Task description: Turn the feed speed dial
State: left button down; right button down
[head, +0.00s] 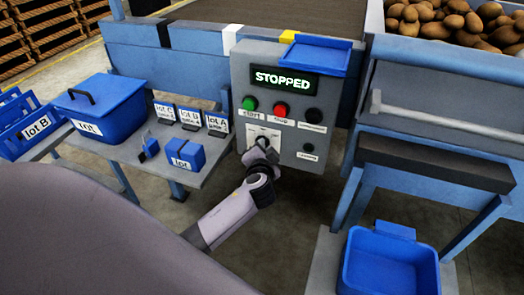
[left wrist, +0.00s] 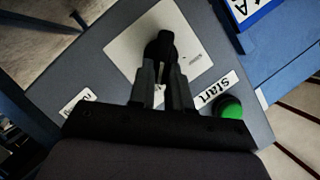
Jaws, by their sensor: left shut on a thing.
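The feed speed dial (left wrist: 161,47) is a black knob on a pale plate (left wrist: 120,42) of the grey control panel (head: 240,72). My left gripper (left wrist: 168,70) is shut on the dial, with its two fingers on either side of the knob. In the head view my left gripper (head: 260,153) reaches the lower left of the panel and hides most of the dial. The panel display (head: 284,79) reads STOPPED. My right gripper is not in view.
The green start button (head: 249,103) and red stop button (head: 280,109) sit above the dial. A side table with a blue lidded box (head: 105,105) and lot signs stands left. A blue bin (head: 390,265) is at lower right. Potatoes (head: 450,22) fill a hopper at upper right.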

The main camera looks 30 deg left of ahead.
pick_arm(q)
jog(key=shift+d+m, duration=0.1)
jog(key=shift+m, duration=0.2)
dwell(0.4)
jog(key=c, duration=1.1)
grip_release()
jog(key=shift+o, duration=0.2)
jog(key=v, duration=0.7)
jog(key=shift+d+f, duration=0.1)
jog(key=shift+d, duration=0.05)
